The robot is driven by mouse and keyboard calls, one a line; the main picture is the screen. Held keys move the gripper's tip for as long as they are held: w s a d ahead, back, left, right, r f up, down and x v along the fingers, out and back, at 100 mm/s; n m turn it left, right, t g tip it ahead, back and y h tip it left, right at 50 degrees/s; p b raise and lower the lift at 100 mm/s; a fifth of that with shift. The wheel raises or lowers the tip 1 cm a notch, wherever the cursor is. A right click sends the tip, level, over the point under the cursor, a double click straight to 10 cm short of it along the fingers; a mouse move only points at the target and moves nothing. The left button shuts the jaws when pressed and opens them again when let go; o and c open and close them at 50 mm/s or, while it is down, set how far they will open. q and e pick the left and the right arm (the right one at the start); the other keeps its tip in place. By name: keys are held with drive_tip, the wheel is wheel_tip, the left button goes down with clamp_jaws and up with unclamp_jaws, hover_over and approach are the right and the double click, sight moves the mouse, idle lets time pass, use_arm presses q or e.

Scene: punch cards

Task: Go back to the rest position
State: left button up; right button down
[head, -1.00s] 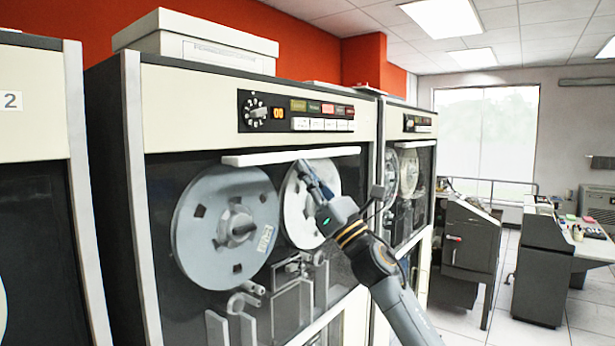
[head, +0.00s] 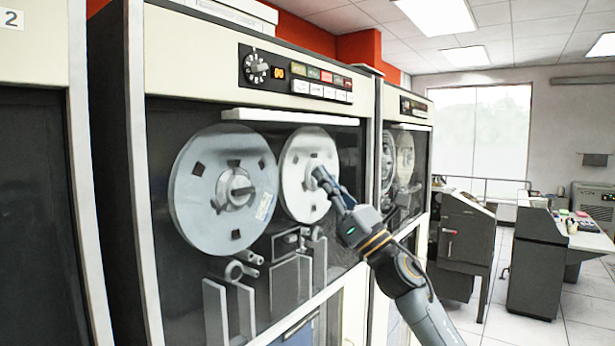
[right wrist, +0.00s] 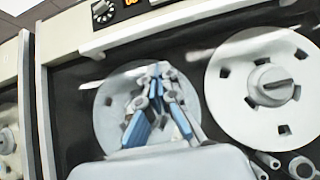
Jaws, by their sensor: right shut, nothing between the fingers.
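My right gripper (head: 321,176) is shut and empty. In the head view it points up and left, in front of the smaller-looking right tape reel (head: 301,160) of a tape drive cabinet (head: 180,62). I cannot tell whether it touches anything. In the right wrist view the gripper (right wrist: 160,78) shows with blue-grey fingers together and nothing between them, with a pale reel (right wrist: 109,115) behind it. My left gripper is not in view.
A large grey reel (head: 205,215) is on the left of the drive. A white bar (head: 290,117) runs above the reels, below a control panel (head: 298,75). Another drive (head: 407,90) stands beyond. Dark grey machines (head: 537,263) and open floor lie to the right.

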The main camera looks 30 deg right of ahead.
drive_tip(key=b+v, duration=0.1)
drive_tip(key=v, duration=0.2)
drive_tip(key=shift+s+f, duration=0.1)
